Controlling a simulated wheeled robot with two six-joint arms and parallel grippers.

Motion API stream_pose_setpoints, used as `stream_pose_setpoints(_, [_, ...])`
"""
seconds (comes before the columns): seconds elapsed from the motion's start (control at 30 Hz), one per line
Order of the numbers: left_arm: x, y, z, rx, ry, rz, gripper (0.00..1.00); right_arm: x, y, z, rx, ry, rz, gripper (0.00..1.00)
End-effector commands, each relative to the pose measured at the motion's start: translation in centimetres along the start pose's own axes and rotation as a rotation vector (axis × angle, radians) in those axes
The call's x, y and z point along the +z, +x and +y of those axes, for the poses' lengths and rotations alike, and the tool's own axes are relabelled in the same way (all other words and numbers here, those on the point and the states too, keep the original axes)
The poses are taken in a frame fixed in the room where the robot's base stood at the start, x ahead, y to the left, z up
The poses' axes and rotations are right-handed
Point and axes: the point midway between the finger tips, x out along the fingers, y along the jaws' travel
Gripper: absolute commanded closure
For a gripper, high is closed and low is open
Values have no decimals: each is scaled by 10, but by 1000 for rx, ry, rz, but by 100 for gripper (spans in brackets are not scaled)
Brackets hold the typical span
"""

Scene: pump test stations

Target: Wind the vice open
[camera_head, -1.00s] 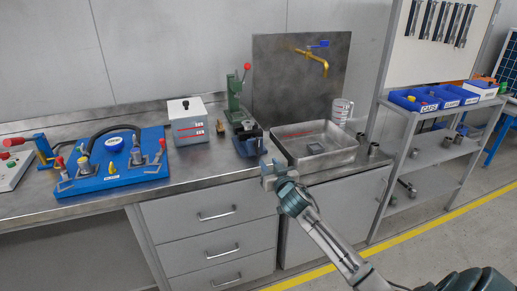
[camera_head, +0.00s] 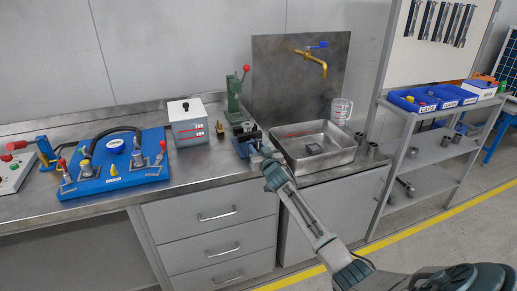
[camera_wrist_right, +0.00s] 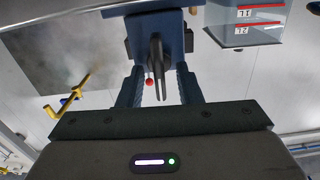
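The small blue bench vice (camera_head: 243,143) stands on the steel worktop, left of the sink tray and in front of the green press. In the right wrist view, which is upside down, the blue vice (camera_wrist_right: 155,22) is at the top. A dark, narrow part, perhaps its handle, points between my fingers. My right gripper (camera_head: 262,154) is at the front of the vice. In the wrist view the right gripper (camera_wrist_right: 158,88) has its two fingers spread, with a gap on both sides of the dark part. Contact cannot be seen. My left gripper is not in view.
A green press (camera_head: 234,103) with a red knob stands behind the vice. A steel sink tray (camera_head: 345,152) is at right, with a brass tap (camera_head: 313,58) above. A clear tank (camera_head: 189,125) and a blue pump board (camera_head: 113,180) are at left.

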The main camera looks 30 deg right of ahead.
Motion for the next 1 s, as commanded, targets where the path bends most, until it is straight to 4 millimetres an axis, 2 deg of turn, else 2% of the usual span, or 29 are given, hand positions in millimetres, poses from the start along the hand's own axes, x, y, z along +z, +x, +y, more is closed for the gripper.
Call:
stream_pose_setpoints(0.2, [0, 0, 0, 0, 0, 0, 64, 0, 0, 0, 0, 0, 0, 68])
stream_pose_setpoints(0.37, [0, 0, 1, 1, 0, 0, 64, 0, 0, 0, 0, -1, 0, 100])
stream_pose_setpoints(0.77, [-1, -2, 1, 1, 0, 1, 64, 0, 0, 0, 0, -39, -1, 100])
stream_pose_setpoints(1.0, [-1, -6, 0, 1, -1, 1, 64, 0, 0, -1, 0, -177, -1, 100])
